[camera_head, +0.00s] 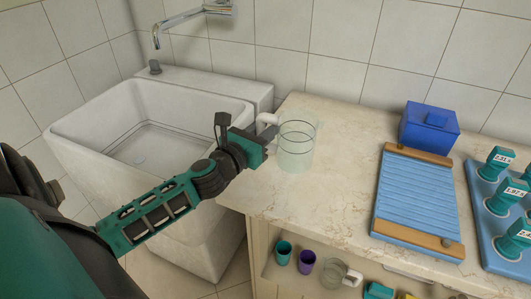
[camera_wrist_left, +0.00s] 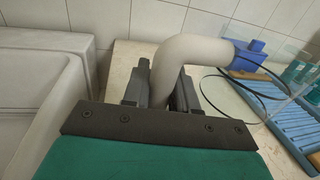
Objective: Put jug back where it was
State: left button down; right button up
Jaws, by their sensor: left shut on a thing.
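A clear jug (camera_head: 296,150) with dark rings near its rim and a pale handle is at the left end of the marble counter, close to the sink. I cannot tell whether its base touches the counter. My left gripper (camera_head: 262,132) is shut on the jug's handle from the left. In the left wrist view the thick pale handle (camera_wrist_left: 184,56) rises between the two dark fingers (camera_wrist_left: 160,88), and the clear body lies to the right. My right gripper is not in view.
A white sink (camera_head: 85,125) with a wall tap (camera_head: 190,15) stands left. On the counter (camera_head: 300,210) are a blue ridged board (camera_head: 415,200), a blue box (camera_head: 429,128) and a rack of teal bottles (camera_head: 508,195). A shelf below holds cups (camera_head: 306,262) and another clear jug (camera_head: 332,274).

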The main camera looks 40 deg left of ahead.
pick_arm(q)
jog(key=shift+f+b, duration=1.1)
jog(key=shift+f, duration=1.4)
jog(key=shift+f, duration=0.2)
jog(key=c, duration=0.9)
grip_release()
jog(key=shift+r, duration=0.25)
jog(key=s, duration=0.6)
jog(key=s+b, duration=0.1)
jog(key=s, duration=0.5)
jog(key=shift+d+f, duration=0.1)
jog(key=shift+d, duration=0.1)
